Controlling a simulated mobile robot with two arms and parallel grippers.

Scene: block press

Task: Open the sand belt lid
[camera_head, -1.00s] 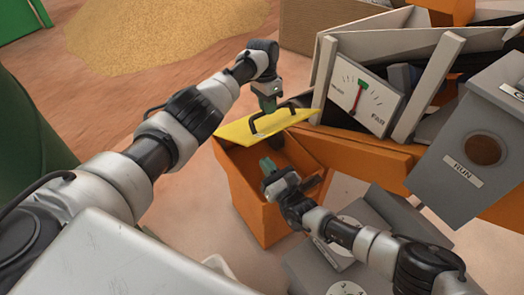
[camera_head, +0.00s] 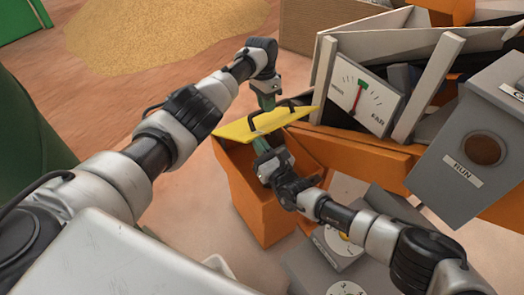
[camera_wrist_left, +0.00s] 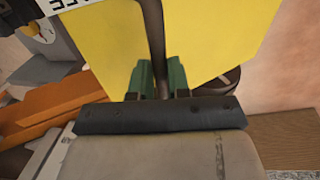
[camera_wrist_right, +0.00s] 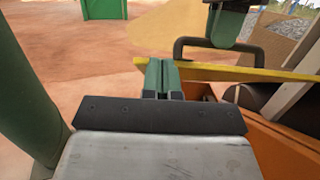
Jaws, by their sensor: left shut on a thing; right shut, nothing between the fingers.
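The yellow lid (camera_head: 265,122) has a dark bar handle and is held tilted above the orange hopper (camera_head: 262,212), whose opening shows below it. The lid also fills much of the left wrist view (camera_wrist_left: 215,35). My left gripper (camera_head: 268,103) is shut on the lid's handle; its green fingers clasp the dark bar (camera_wrist_left: 157,50) in the left wrist view. My right gripper (camera_head: 262,147) is shut and empty, at the lid's near edge, over the hopper opening. In the right wrist view its green fingertips (camera_wrist_right: 160,75) meet the lid's yellow edge (camera_wrist_right: 225,73); I cannot tell if they touch.
A dial panel (camera_head: 362,92) and orange frame stand right of the hopper. A grey box labelled RUN (camera_head: 470,150) is at far right. Grey boxes with dials (camera_head: 340,245) lie at lower right. A sand pile (camera_head: 165,30) lies behind on open floor.

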